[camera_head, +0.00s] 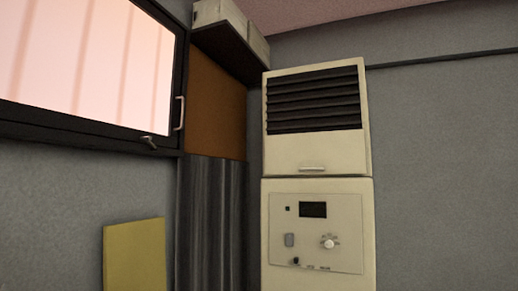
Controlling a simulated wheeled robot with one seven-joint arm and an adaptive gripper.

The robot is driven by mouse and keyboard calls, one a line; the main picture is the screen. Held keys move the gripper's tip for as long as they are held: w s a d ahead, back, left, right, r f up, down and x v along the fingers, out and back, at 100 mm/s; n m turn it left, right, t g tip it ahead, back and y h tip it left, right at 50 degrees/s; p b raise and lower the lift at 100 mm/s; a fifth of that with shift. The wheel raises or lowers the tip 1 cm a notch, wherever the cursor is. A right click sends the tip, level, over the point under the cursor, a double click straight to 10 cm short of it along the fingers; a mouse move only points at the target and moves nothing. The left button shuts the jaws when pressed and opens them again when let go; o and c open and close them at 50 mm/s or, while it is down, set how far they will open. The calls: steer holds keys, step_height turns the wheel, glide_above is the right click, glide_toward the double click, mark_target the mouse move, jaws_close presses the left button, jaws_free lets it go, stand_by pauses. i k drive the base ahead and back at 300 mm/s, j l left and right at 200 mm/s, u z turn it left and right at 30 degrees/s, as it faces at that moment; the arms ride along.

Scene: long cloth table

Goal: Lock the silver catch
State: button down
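A black-framed window (93,120) with pale pinkish glass fills the upper left. A small silver catch (149,142) sits on the lower rail of its frame, near the right corner. It is small in the view, and I cannot tell whether it is locked. A slim upright silver handle (179,113) is on the frame's right side, just right of the catch and higher. My gripper is not in view.
A tall cream cabinet unit (317,190) with a dark louvred vent stands right of centre. A dark shelf (228,50) bearing pale boxes juts out above. A yellow panel (134,255) stands below the window. A grey striped surface (211,225) lies between window and unit.

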mark_target(148, 139)
steer(key=i+l, duration=0.1)
steer(key=i, duration=0.55)
steer(key=i+l, duration=0.15)
steer(key=i, duration=0.5)
steer(key=i+l+u, duration=0.15)
steer(key=i+u, duration=0.3)
steer(key=i+l+u, duration=0.2)
steer(key=u, duration=0.25)
steer(key=i+l+u, duration=0.3)
steer(key=u, duration=0.15)
